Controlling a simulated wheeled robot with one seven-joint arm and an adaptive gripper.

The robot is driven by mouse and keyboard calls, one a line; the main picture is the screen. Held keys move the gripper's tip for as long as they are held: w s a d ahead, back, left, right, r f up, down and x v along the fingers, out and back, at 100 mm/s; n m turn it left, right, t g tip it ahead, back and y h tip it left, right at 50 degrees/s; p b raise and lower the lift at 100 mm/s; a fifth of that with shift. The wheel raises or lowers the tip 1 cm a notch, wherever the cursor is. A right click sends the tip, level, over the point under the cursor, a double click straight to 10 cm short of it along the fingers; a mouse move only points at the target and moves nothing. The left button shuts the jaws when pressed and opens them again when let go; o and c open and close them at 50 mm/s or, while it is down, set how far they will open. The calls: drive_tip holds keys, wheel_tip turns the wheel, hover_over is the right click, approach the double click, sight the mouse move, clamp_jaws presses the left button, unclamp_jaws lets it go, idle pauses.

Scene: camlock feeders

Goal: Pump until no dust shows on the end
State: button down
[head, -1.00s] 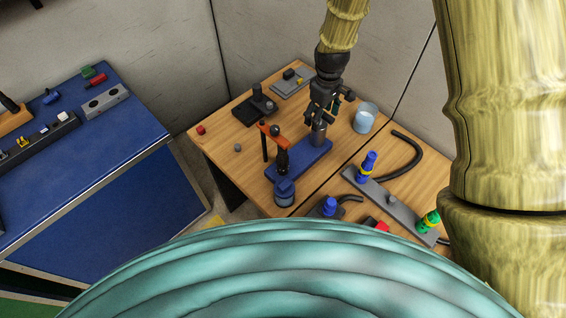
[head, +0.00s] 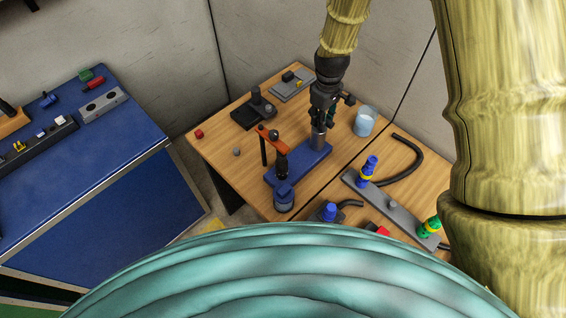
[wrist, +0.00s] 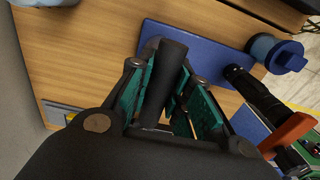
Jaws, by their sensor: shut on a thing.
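My gripper (head: 321,121) is over a grey cylinder (head: 318,139) that stands upright near the back end of a blue base plate (head: 312,163). In the wrist view, my gripper (wrist: 173,105) has its teal-padded fingers closed around a dark, round handle (wrist: 165,75). The blue plate (wrist: 195,46) shows beyond it. At the plate's front end is a blue-grey round piece (head: 284,197), also seen in the wrist view (wrist: 273,52). I cannot make out any dust at this size.
A grey rail with blue and green fittings (head: 390,205) and a black hose (head: 410,155) lie further right. A dark block (head: 252,113) is at the left. Bare wood (head: 215,137) shows at the table's left.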

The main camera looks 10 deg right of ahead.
drive_tip(key=shift+w+a+r, duration=0.1)
drive_tip(key=shift+a+r, duration=0.05)
drive_tip(key=shift+a, duration=0.05)
drive_tip(key=shift+w, duration=0.1)
drive_tip(key=shift+r, duration=0.15)
wheel_tip(320, 180, up, 6)
drive_tip(key=p, duration=0.4)
drive_tip(key=shift+w+r, duration=0.1)
drive_tip(key=shift+r, duration=0.05)
drive_tip(key=shift+f+b, duration=1.5)
drive_tip(key=shift+f, duration=1.85)
